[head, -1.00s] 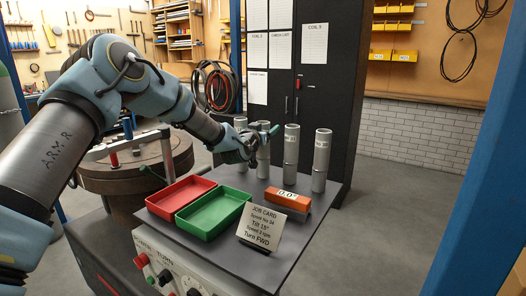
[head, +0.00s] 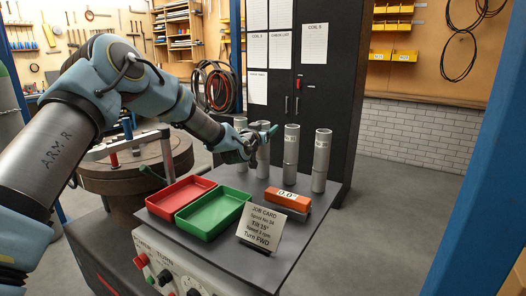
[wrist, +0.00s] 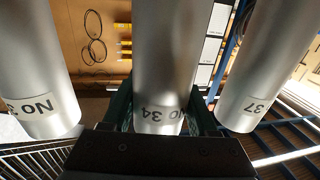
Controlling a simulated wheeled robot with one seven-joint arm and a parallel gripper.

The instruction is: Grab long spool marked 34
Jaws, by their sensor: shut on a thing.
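The long grey spool marked No 34 (wrist: 165,65) fills the middle of the wrist view, its label upside down. It stands upright on the bench in the head view (head: 263,160), second from the left, its upper part partly hidden by my gripper. My gripper (head: 263,138) is shut on this spool, with a dark finger on each side of it in the wrist view (wrist: 163,118). I cannot see a gap under the spool.
Other spools stand close on both sides: one marked 37 (wrist: 255,70) and one with a partly cut-off label (wrist: 38,65). A red tray (head: 181,182), a green tray (head: 208,234), an orange gauge (head: 287,200) and a job card (head: 260,228) sit in front.

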